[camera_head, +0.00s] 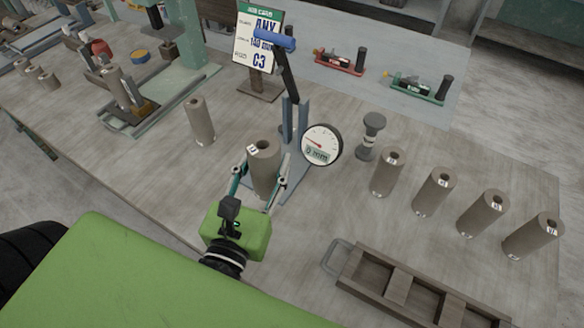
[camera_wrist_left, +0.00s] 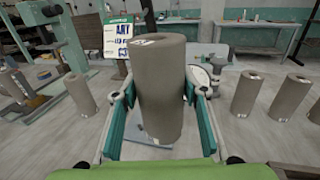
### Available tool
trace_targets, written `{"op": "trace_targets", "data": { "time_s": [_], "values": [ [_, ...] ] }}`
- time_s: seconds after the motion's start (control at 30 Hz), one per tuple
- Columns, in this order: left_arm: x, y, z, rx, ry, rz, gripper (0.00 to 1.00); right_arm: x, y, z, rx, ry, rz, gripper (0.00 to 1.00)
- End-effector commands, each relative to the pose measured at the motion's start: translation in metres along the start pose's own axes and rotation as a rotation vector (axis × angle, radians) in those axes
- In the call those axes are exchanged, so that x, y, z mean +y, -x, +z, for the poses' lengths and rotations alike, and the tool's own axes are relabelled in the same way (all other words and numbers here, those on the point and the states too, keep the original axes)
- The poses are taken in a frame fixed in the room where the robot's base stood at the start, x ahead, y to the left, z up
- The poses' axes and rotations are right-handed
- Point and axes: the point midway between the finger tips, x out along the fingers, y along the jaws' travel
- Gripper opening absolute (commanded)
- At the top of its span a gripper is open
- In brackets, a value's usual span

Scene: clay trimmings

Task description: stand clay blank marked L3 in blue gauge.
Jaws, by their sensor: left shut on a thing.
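My left gripper (camera_head: 260,180) is shut on a grey-brown hollow clay blank (camera_head: 264,165), upright, with a small white label near its top rim. I cannot read the label surely. In the left wrist view the blank (camera_wrist_left: 163,92) stands between the two green-edged fingers (camera_wrist_left: 160,110). I cannot tell whether the blank touches the plate. My right gripper is not in view.
A wooden tray (camera_head: 400,285) lies in front. Another blank (camera_head: 200,122) stands left, near a green stand (camera_head: 190,40). A job card (camera_head: 257,40) stands behind.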

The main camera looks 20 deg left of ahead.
Motion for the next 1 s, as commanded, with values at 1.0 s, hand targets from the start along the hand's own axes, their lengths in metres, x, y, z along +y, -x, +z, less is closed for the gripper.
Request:
{"op": "trace_targets", "data": {
  "time_s": [1.0],
  "values": [
    [0.040,-0.134,-0.100,-0.005,-0.003,0.002,0.01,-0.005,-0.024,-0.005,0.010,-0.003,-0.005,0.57]
  ]
}}
